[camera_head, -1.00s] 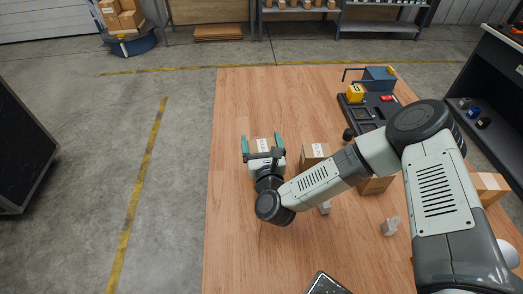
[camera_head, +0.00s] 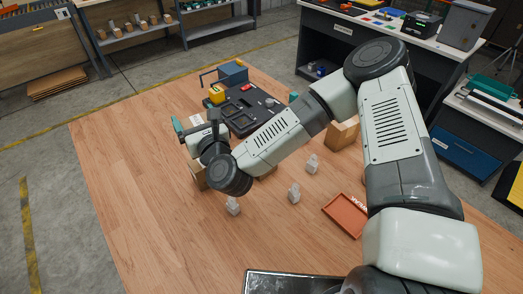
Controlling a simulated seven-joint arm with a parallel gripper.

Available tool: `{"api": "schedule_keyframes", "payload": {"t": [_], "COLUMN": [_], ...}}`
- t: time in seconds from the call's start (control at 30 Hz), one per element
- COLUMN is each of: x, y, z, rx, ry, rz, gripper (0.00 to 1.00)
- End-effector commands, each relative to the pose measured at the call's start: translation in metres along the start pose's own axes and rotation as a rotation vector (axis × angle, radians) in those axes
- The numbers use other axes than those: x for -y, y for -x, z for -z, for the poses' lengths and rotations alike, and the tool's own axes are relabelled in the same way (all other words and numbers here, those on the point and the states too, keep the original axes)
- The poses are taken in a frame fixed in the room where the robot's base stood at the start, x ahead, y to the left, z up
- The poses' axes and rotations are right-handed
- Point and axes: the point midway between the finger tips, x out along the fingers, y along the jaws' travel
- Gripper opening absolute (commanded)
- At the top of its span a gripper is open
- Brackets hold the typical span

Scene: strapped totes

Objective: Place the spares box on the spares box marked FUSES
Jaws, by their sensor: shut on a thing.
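My gripper (camera_head: 196,124) is shut on a small cardboard box with a white label (camera_head: 196,119), holding it between teal fingertips. Its label is too small to read. A second cardboard box (camera_head: 197,177) stands on the wooden table just below the gripper, partly hidden by my wrist. Its label is hidden, so I cannot tell whether it reads FUSES. The held box appears above or behind this box; the gap cannot be told.
A black tray (camera_head: 262,121) with a yellow item (camera_head: 217,95) and blue bin (camera_head: 232,72) lies behind. Several pale small parts (camera_head: 294,193), a red-orange tray (camera_head: 345,215) and a cardboard box (camera_head: 343,133) are to the right. The table's left front is clear.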

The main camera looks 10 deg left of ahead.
Motion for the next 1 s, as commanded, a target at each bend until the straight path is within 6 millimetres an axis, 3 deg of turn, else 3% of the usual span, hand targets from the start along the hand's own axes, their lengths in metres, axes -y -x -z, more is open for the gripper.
{"api": "schedule_keyframes", "payload": {"t": [0.03, 0.2, 0.4, 0.53, 0.8, 1.0], "x": [0.031, 0.105, 0.153, 0.163, 0.164, 0.165], "y": [0.004, 0.022, 0.041, 0.046, 0.047, 0.047], "z": [-0.009, -0.032, -0.046, -0.043, 0.004, 0.020], "rx": [0.004, 0.005, 0.003, 0.001, 0.000, 0.001], "ry": [0.001, 0.005, 0.012, 0.012, 0.012, 0.013], "rz": [0.044, 0.147, 0.218, 0.232, 0.234, 0.235], "gripper": [0.53, 0.53, 0.53, 0.53, 0.53, 0.53]}}
